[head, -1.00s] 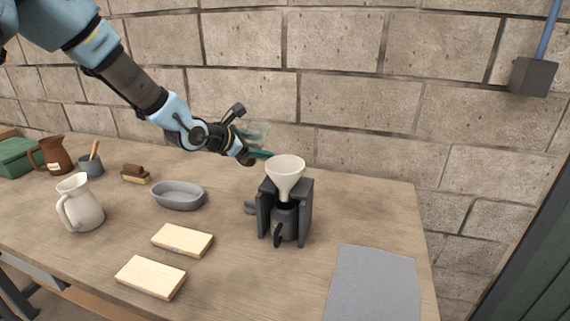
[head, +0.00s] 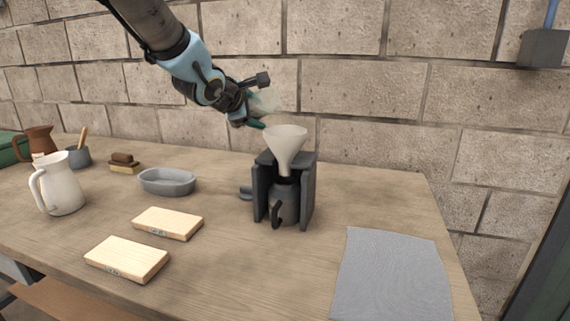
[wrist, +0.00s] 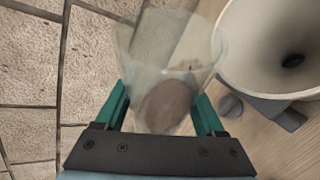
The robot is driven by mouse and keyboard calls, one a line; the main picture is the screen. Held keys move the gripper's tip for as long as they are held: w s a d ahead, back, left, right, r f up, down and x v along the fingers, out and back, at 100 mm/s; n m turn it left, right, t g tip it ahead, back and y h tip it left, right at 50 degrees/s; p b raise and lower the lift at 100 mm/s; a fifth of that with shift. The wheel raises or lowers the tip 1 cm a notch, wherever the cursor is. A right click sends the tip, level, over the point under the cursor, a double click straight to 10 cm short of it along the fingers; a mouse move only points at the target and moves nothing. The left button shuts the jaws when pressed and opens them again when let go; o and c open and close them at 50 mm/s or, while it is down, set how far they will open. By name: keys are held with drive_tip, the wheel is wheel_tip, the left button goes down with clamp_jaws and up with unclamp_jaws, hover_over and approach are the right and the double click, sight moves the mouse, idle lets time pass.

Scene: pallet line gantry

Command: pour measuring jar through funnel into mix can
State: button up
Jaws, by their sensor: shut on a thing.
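My gripper (wrist: 163,110) is shut on the clear measuring jar (wrist: 160,60), with a green finger on each side of it. The jar has something brownish in its lower part. In the head view the jar (head: 265,104) is pale and partly hidden by my gripper (head: 258,120). It is held above and just left of the white funnel (head: 286,142). In the wrist view the funnel's wide mouth (wrist: 270,60) opens to the right of the jar, with a dark outlet. The funnel stands over the dark grey mix can (head: 286,202), inside a dark holder (head: 262,190). The can's inside is hidden.
A grey oval dish (head: 167,182), two pale wooden blocks (head: 168,223) (head: 127,259) and a white pitcher (head: 62,190) stand to the left. A brown jug (head: 40,140), grey cup (head: 79,157) and brush (head: 123,162) are behind. A grey mat (head: 392,275) lies front right. A block wall is behind.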

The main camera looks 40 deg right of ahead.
sight(263, 100)
drive_tip(key=shift+f+b, duration=0.6)
drive_tip(key=shift+b, duration=0.4)
drive_tip(key=b, duration=0.2)
drive_tip(key=m+b, duration=0.1)
drive_tip(key=b, duration=0.1)
drive_tip(key=shift+w+r+t, duration=0.1)
drive_tip(key=shift+r+t, duration=0.15)
drive_tip(key=shift+t, duration=0.15)
drive_tip(key=shift+b, duration=0.45)
drive_tip(key=r+m+t+b, duration=0.1)
drive_tip(key=b, duration=0.5)
drive_tip(key=shift+s+d, duration=0.1)
drive_tip(key=shift+s, duration=0.3)
drive_tip(key=shift+s+r, duration=0.1)
drive_tip(key=shift+r, duration=0.2)
drive_tip(key=shift+s+b, duration=0.1)
drive_tip(key=shift+b, duration=0.5)
drive_tip(key=shift+s+d+r+m+t+b, duration=0.15)
drive_tip(key=shift+r+m+t+b, duration=0.4)
drive_tip(key=shift+b, duration=2.5)
drive_tip(key=shift+s+r+m+t+b, duration=0.3)
drive_tip(key=shift+r+m+b, duration=0.35)
drive_tip(key=shift+b, duration=2.35)
drive_tip(key=shift+f+m+t+b, duration=0.1)
drive_tip(key=shift+m+t+b, duration=0.2)
drive_tip(key=shift+b, duration=0.65)
